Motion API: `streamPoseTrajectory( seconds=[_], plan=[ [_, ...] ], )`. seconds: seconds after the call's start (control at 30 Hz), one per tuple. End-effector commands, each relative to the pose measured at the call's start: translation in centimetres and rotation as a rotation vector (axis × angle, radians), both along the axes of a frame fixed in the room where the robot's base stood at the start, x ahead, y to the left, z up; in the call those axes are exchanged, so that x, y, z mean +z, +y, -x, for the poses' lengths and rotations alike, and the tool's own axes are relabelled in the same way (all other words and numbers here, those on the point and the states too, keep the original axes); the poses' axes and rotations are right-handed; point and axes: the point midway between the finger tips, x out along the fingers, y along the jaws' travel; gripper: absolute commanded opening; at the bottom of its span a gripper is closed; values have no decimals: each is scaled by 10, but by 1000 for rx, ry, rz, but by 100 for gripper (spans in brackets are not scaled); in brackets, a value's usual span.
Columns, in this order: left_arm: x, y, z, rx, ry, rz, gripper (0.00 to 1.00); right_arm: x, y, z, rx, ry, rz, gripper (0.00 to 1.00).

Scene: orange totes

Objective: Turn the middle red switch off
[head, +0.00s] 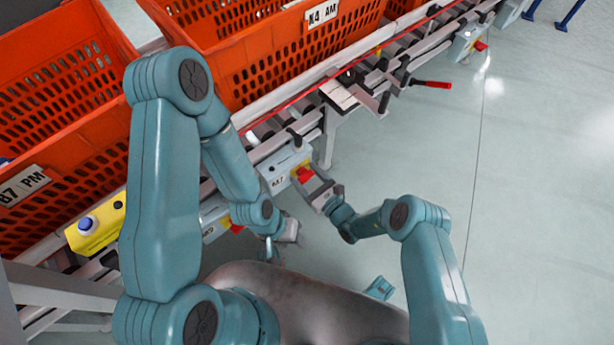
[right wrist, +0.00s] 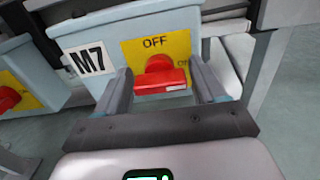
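The middle red switch (head: 304,174) sits on a yellow plate on a grey box (head: 275,180) at the conveyor's side. In the right wrist view the red switch (right wrist: 160,78) has its handle lying crosswise, below the word OFF; the box (right wrist: 102,88) is labelled M7. My right gripper (head: 319,186) is open in front of the switch. In the right wrist view its fingers (right wrist: 163,88) stand on either side of the handle, with visible gaps. My left gripper (head: 284,236) hangs low, left of the right one; its finger opening is unclear.
Another red switch (head: 237,229) is partly hidden behind my left arm; it may be the one at the left in the right wrist view (right wrist: 9,98). A further red switch (head: 480,46) is at upper right. Orange totes (head: 265,60) stand on the conveyor. A red-handled lever (head: 432,85) sticks out.

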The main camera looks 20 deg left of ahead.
Motion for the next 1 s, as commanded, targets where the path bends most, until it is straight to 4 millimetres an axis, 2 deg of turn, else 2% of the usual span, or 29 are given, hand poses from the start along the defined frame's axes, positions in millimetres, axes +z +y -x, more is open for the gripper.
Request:
streamPoseTrajectory(
  seconds=[0.03,0.1,0.13,0.57,1.0],
  plan=[
    [0,0,0,0,0,0,43,0,0,0,0,0,0,52],
    [0,0,0,0,0,0,43,0,0,0,0,0,0,29],
    [0,0,0,0,0,0,43,0,0,0,0,0,0,25],
    [1,0,0,0,0,0,43,0,0,0,1,-71,44,25],
    [6,0,0,0,0,0,43,1,0,0,1,-388,241,25]
  ],
)
